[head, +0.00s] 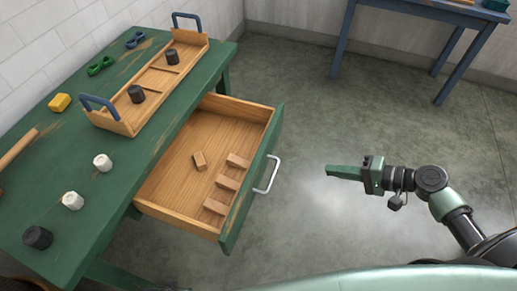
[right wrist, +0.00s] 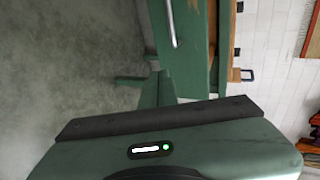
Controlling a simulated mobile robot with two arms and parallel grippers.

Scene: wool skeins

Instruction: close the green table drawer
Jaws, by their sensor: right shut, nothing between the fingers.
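The green table (head: 70,165) stands at the left in the head view. Its drawer (head: 178,163) is pulled out, with a green front and a silver handle (head: 268,175). Several small wooden blocks (head: 228,183) lie in it. My right gripper (head: 329,170) is shut and empty, to the right of the handle, apart from it and pointing toward the drawer front. In the right wrist view the drawer's green front (right wrist: 190,45) and handle (right wrist: 172,22) show beyond the fingers (right wrist: 157,88). My left gripper is not in view.
A blue table (head: 425,15) stands at the back right. The floor between is clear.

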